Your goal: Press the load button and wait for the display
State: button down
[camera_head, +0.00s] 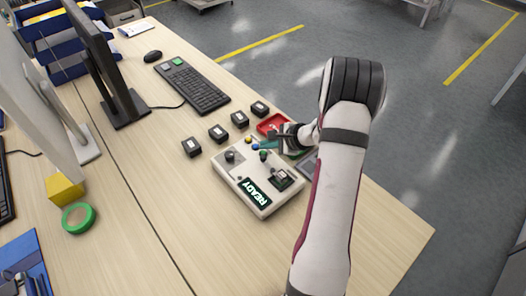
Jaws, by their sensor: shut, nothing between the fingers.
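A light grey control box (228,180) stands on the wooden table. Its display (256,193) is lit and reads "READY", upside down or tilted in this view. A black knob (231,156), a green button (264,154), and small blue and yellow buttons (252,144) sit near its far edge. A dark socket with a small black part (281,178) is on its right side. No label tells me which is the load button. My gripper (276,141) is shut and empty, above the far right of the box; I cannot tell whether it touches anything. It hides part of that corner.
Several small black blocks (217,132) lie in a row behind the box. A red tray (270,124) lies behind my gripper. A keyboard (192,86), mouse (152,56), monitor (107,62) and green tape roll (78,217) stand further left. The table's front middle is clear.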

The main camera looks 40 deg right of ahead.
dwell(0.4)
jog(key=shift+f, duration=0.4)
jog(key=shift+f, duration=0.4)
dwell(0.5)
jog(key=shift+r, duration=0.8)
jog(key=shift+r, duration=0.1)
jog(key=shift+r, duration=2.4)
dwell(3.0)
